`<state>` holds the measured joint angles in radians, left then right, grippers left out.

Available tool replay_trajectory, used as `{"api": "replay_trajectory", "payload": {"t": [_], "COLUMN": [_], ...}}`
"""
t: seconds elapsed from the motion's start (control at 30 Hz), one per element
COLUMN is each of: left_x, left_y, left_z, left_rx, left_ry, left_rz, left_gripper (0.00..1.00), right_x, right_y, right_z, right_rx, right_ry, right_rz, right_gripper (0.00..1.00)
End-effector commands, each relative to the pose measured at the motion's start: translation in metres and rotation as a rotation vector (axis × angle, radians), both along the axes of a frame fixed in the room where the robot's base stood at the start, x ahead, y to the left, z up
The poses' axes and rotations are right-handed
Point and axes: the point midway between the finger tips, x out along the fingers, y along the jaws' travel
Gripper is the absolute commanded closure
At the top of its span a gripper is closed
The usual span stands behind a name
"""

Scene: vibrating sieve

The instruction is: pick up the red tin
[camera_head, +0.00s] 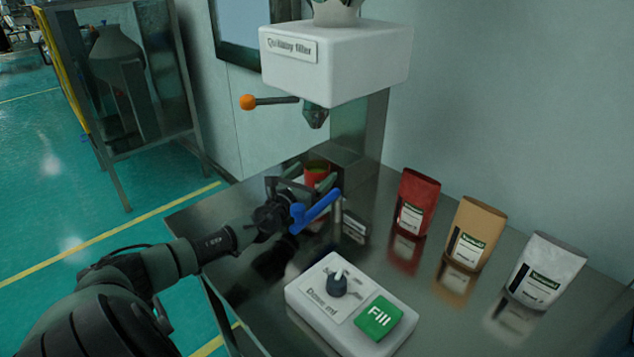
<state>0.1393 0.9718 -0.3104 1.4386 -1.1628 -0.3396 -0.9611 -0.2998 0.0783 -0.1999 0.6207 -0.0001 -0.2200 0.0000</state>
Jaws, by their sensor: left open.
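The red tin (316,174) stands on the metal table under the nozzle of the white filler machine, with something green at its top. My left gripper (303,180) is at the tin, with its fingers open near the tin's sides. The gripper body and a blue lever-like part (318,209) hide the lower part of the tin. I cannot tell whether the fingers touch it. My right gripper is not in view.
The white filler (337,62) with an orange-knobbed lever (249,102) hangs above the tin. A control box (350,310) with a dial and green Fill button is in front. Red (417,203), tan (475,234) and white (543,270) pouches stand right on the table (450,310).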

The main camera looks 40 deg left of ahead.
Motion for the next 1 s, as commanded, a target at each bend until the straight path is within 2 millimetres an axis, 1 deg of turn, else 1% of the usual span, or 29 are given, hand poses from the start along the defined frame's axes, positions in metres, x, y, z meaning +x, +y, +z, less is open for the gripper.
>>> {"api": "replay_trajectory", "payload": {"t": [0.1,0.37,0.47,0.5,0.57,0.6,0.63,0.67,0.87,1.0], "left_x": [0.0083,0.0095,0.0095,0.0094,0.0094,0.0094,0.0093,0.0095,0.0093,0.0074], "left_y": [0.0013,0.0016,0.0016,0.0017,0.0017,0.0017,0.0018,0.0019,0.002,0.0021], "left_z": [-0.0001,-0.0007,-0.0006,-0.0005,-0.0005,-0.0005,-0.0005,0.0005,0.0008,0.0057], "left_rx": [-0.002,0.0,0.0,0.0,0.0,0.0,0.0,0.0,0.0,0.002], "left_ry": [0.0,0.002,0.001,0.001,0.001,0.001,0.001,0.0,0.0,-0.001], "left_rz": [0.0,-0.001,-0.001,-0.001,-0.001,-0.001,-0.001,0.0,0.0,-0.001], "left_gripper": [0.11,0.11,0.36,0.47,0.64,0.75,0.84,0.85,0.85,0.85], "right_x": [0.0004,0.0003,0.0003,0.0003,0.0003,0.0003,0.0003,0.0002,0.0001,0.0], "right_y": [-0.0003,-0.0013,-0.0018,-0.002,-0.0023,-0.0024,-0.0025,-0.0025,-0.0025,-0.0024], "right_z": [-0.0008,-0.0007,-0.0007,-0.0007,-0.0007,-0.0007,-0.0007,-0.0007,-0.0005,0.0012], "right_rx": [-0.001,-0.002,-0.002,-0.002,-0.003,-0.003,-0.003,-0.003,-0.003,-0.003], "right_ry": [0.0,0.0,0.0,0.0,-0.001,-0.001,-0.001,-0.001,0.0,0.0], "right_rz": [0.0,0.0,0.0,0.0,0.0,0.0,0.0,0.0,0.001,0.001], "right_gripper": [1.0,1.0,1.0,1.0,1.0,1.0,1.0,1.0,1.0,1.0]}}
